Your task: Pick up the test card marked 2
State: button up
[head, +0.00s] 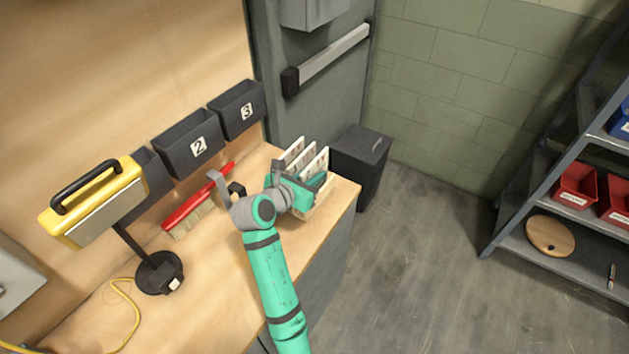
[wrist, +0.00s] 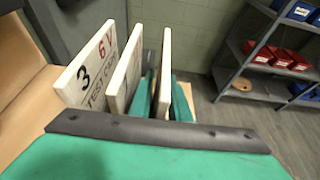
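Several white test cards stand upright in a row in a wooden holder (head: 317,208) near the bench's right end. In the wrist view, the leftmost card (wrist: 88,72) reads "3 6V TEST CARD". A middle card (wrist: 124,68) and a right card (wrist: 166,62) show mainly their edges, so I cannot read which is marked 2. My gripper (head: 308,184) is down at the cards. In the wrist view its green fingers (wrist: 163,100) stand on either side of the right card's lower part, and a gap seems to show beside the card.
Wall bins marked 2 (head: 190,143) and 3 (head: 238,109) hang behind the bench. A dark box (head: 361,163) stands beyond the bench; shelving (head: 545,180) is at right.

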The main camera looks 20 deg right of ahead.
grip_shut()
jog(key=shift+r, duration=0.1)
